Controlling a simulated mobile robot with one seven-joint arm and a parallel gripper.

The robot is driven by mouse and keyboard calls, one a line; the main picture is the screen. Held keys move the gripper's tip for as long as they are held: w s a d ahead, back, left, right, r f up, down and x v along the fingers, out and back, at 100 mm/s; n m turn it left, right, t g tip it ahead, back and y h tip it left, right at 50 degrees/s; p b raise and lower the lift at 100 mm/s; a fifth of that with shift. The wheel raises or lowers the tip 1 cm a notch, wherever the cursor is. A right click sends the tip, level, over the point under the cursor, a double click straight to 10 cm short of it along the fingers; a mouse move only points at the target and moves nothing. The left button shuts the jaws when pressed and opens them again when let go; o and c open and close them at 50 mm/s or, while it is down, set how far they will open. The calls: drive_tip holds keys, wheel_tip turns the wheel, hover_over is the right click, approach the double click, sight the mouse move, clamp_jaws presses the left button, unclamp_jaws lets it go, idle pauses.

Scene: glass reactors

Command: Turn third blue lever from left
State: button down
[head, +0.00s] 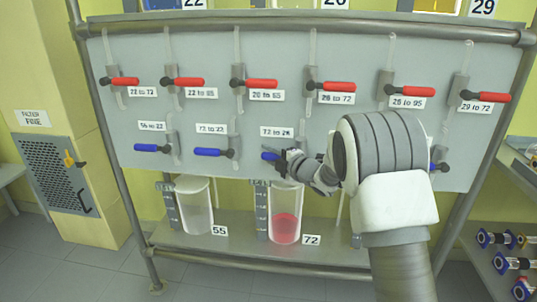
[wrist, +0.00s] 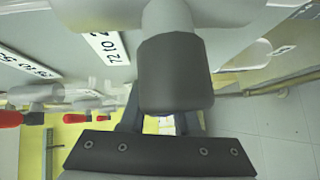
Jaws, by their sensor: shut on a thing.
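The third blue lever from the left (head: 268,156) sits on the lower row of the grey panel, under the label "72 TO 26". Its blue end points left, and my gripper covers the rest of it. My gripper (head: 283,154) is at this lever, its fingers shut on it. In the wrist view, the dark valve body (wrist: 175,75) stands in front of my gripper (wrist: 160,122) and hides most of the lever and fingertips. The other two blue levers, first (head: 152,149) and second (head: 213,152), point left.
Several red levers (head: 262,84) line the upper row. A glass with red liquid (head: 286,228), marked 72, and an empty-looking glass (head: 195,212), marked 55, stand on the shelf below. My arm hides part of the lower right, where another blue lever (head: 440,167) partly shows.

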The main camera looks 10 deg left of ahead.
idle(0.6)
drive_tip(key=shift+d+f+n+g+h+p, duration=0.15)
drive_tip(key=shift+f+n+g+h+p, duration=0.3)
drive_tip(key=shift+f+n+g+h, duration=0.3)
drive_tip(key=d+f+n+g+h+p, duration=0.1)
drive_tip(key=d+f+n+h+p, duration=0.5)
drive_tip(key=d+h, duration=0.3)
drive_tip(key=shift+s+f+n+g+h+p, duration=0.15)
drive_tip(key=shift+f+n+g+h+p, duration=0.2)
drive_tip(key=shift+f+h+p, duration=0.5)
drive_tip(key=shift+r, duration=0.15)
drive_tip(key=c, duration=0.6)
unclamp_jaws()
drive_tip(key=shift+s, duration=0.1)
